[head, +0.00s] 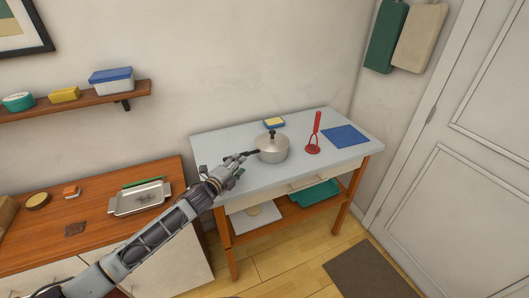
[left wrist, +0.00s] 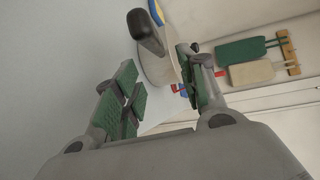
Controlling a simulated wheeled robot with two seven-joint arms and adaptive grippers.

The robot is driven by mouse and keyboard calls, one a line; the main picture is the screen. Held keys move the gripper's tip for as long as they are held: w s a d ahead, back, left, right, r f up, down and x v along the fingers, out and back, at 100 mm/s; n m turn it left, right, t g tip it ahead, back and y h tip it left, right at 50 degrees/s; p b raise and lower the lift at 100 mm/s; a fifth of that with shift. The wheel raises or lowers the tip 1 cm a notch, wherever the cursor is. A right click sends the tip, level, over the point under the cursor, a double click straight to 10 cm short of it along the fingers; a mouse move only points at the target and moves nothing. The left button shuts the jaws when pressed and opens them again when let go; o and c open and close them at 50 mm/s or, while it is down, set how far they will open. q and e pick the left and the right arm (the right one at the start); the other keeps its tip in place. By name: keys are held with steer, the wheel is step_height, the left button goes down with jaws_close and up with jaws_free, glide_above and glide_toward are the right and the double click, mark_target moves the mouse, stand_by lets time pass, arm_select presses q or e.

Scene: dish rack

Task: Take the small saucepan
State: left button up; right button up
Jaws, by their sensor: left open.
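In the left wrist view the green-padded fingers of my gripper (left wrist: 158,88) are spread apart. The dark handle (left wrist: 147,33) shows large above the gap between them, with part of the saucepan's side (left wrist: 160,68) behind. The right finger hides some of the pan. My right gripper is not in view.
A red masher (head: 314,138) stands right of the saucepan, near a blue mat (head: 345,136). A yellow-and-blue sponge (head: 274,123) lies behind it. A wooden cabinet (head: 95,225) with a metal tray (head: 140,198) stands left. The table left of the pan is clear.

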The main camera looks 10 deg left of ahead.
mark_target(246, 155)
arm_select(q)
steer(key=shift+w+d+f, duration=0.15)
steer(key=shift+w+d, duration=0.05)
steer(key=shift+w, duration=0.5)
steer(key=shift+w, duration=0.1)
steer(key=shift+p+x, duration=0.35)
steer(key=shift+x, duration=1.1)
steer(key=shift+w+f, duration=0.15)
steer(key=shift+w, duration=0.9)
jaws_close()
